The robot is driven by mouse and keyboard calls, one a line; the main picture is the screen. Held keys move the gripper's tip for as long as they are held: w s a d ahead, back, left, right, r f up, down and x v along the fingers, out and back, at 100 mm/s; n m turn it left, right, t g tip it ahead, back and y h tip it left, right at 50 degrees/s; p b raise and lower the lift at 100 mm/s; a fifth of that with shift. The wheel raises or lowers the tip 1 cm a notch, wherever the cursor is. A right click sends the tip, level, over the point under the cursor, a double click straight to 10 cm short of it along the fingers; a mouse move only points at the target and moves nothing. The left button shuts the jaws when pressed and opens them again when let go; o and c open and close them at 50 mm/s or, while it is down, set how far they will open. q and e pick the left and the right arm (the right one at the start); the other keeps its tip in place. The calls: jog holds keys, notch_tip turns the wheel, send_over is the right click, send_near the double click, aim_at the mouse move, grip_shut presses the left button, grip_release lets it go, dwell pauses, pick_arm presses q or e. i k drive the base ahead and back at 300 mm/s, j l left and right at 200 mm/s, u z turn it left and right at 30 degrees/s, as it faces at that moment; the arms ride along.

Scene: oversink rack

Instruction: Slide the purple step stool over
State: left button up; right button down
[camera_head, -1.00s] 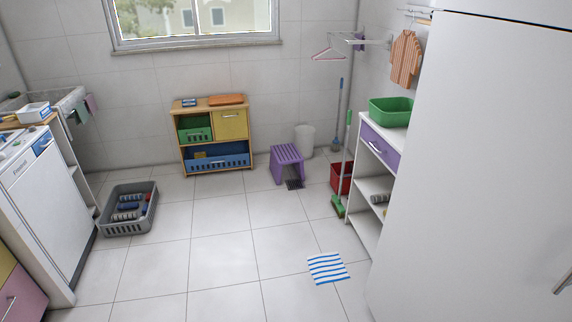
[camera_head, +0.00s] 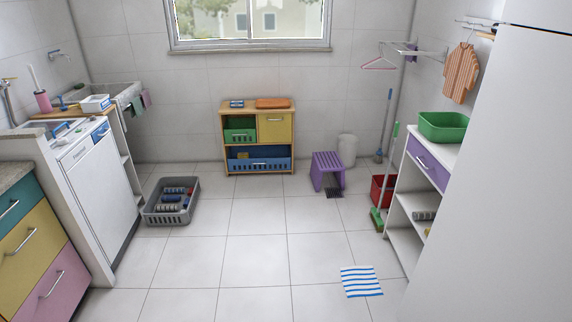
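The purple step stool (camera_head: 327,170) stands upright on the tiled floor near the back wall. It is to the right of the low wooden cabinet and in front of a white bin. A small dark grate (camera_head: 334,193) lies on the floor at the stool's front right foot, and the stool may partly cover it. Neither of my grippers shows in the head view.
The wooden cabinet (camera_head: 223,119) stands left of the stool. A red bucket (camera_head: 381,190) and a green broom (camera_head: 377,218) stand to its right. A grey crate (camera_head: 155,216) sits at left, a striped cloth (camera_head: 361,282) at front right. The middle floor is clear.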

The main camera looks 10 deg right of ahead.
aim_at(323, 162)
jog(key=i, duration=3.8)
jog(key=i+z, duration=0.1)
jog(key=i, duration=0.3)
jog(key=i+j+z, duration=0.1)
jog(key=i, duration=0.35)
jog(key=i+j+z, duration=0.1)
jog(key=i, duration=0.3)
jog(key=j, duration=0.1)
